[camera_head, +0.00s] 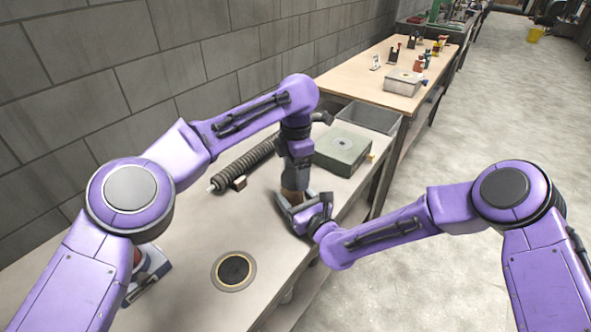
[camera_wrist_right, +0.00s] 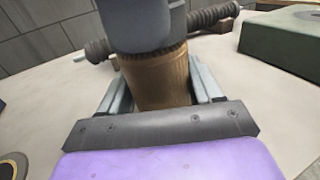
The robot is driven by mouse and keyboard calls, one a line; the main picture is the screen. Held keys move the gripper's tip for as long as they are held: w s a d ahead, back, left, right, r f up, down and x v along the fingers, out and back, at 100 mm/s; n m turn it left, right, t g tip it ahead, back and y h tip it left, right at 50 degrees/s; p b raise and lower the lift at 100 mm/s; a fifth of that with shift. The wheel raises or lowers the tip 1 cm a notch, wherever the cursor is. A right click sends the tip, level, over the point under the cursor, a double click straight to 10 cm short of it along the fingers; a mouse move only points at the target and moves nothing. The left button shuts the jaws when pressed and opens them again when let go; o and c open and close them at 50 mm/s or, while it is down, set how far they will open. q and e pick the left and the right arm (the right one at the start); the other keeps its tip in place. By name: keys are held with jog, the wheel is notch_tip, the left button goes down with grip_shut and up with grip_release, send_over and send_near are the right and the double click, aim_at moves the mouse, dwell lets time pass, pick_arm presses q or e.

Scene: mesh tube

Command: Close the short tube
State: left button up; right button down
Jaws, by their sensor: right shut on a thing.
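The short tube is a brown-gold cylinder (camera_wrist_right: 158,80), standing upright between the two grey fingers of my right gripper (camera_wrist_right: 162,88) in the right wrist view. In the head view a small brown part of the tube (camera_head: 294,194) shows near the table's right edge. My right gripper (camera_head: 298,206) is shut on it from the side. My left gripper (camera_head: 297,170) points straight down directly over the tube. A grey body covers the tube's top end in the wrist view. Whether the left fingers are open or shut is hidden.
A long dark ribbed tube (camera_head: 244,163) lies on the table behind, with a small brown block (camera_head: 239,183). A green box (camera_head: 342,150) stands to the right, a grey bin (camera_head: 368,117) beyond. A round dark disc (camera_head: 234,270) lies at the front. The middle of the table is clear.

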pick_arm(q)
jog(key=shift+o, duration=0.6)
pick_arm(e)
jog(key=shift+f, duration=0.1)
pick_arm(q)
notch_tip(320, 180, up, 4)
jog(key=shift+r, duration=0.25)
